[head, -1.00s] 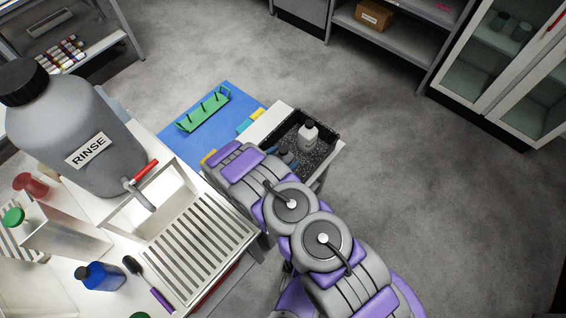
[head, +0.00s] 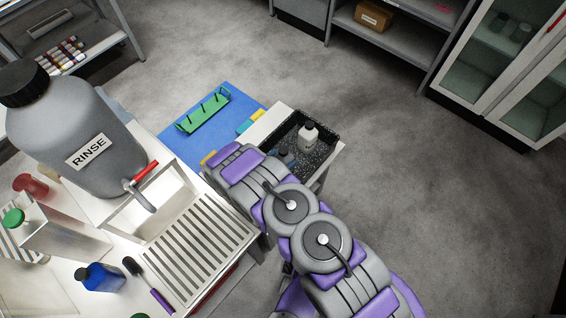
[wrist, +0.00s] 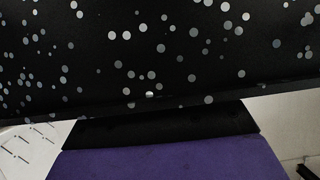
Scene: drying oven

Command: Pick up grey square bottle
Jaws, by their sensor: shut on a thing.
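The grey square bottle (head: 308,134) stands upright in the black speckled tray (head: 327,148) in the head view, its light cap up. My gripper (head: 286,156) is low inside the tray, to the left of the bottle and partly hidden by my arm. A small gap shows between it and the bottle. In the wrist view the speckled tray (wrist: 160,50) fills the upper part, close up, and a purple and black part of my gripper meets its edge. My gripper is shut, seemingly on the tray; the contact itself is hidden. No bottle shows in the wrist view.
A white surface (head: 262,127) borders the tray. A blue mat (head: 175,132) with a green rack (head: 203,110) lies behind. The large RINSE bottle (head: 75,130) and a slatted drainer (head: 200,240) stand to the left. Open floor (head: 430,190) lies to the right.

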